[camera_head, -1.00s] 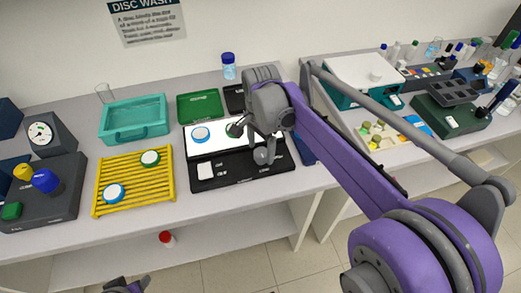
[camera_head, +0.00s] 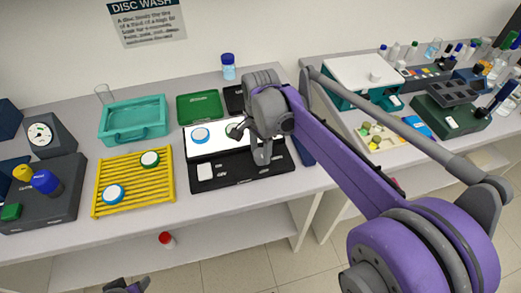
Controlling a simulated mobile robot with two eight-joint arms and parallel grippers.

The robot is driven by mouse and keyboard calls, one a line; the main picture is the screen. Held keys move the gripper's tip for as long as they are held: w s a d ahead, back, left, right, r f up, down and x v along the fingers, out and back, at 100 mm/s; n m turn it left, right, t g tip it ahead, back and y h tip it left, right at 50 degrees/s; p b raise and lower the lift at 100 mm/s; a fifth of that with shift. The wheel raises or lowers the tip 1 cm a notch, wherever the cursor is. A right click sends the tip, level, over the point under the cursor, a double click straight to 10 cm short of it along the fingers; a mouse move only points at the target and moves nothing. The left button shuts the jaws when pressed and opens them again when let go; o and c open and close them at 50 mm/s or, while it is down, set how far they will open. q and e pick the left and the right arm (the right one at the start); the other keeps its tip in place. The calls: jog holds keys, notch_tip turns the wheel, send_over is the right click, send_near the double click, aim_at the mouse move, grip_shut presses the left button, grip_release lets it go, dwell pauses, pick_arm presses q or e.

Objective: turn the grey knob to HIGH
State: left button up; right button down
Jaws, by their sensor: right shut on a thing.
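The black rig (camera_head: 236,172) stands on the bench with a lit white panel (camera_head: 215,145) at its back and a white square (camera_head: 205,172) on its front left. My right gripper (camera_head: 262,158) points down at the right part of the rig's front and is shut on the grey knob there. The fingers hide most of the knob, and its pointer and the HIGH mark cannot be read. My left gripper (camera_head: 124,286) shows only in part at the bottom edge, away from the rig; its jaws are not clear.
Blue-rimmed (camera_head: 200,135) and green-rimmed discs lie on the panel. Left of the rig are a yellow rack (camera_head: 132,195) with two discs, a teal tray (camera_head: 134,121) and a dark box (camera_head: 48,205) with coloured knobs. A green tray (camera_head: 199,106) stands behind.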

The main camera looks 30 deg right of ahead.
jog(key=n, duration=0.4)
jog(key=shift+n, duration=0.3)
jog(key=n, duration=0.4)
jog(key=shift+n+p, duration=0.3)
jog(key=n, duration=0.4)
jog(key=shift+n, duration=0.3)
jog(key=shift+d+n, duration=0.1)
jog(key=shift+n, duration=2)
jog(key=shift+c, duration=1.3)
grip_release()
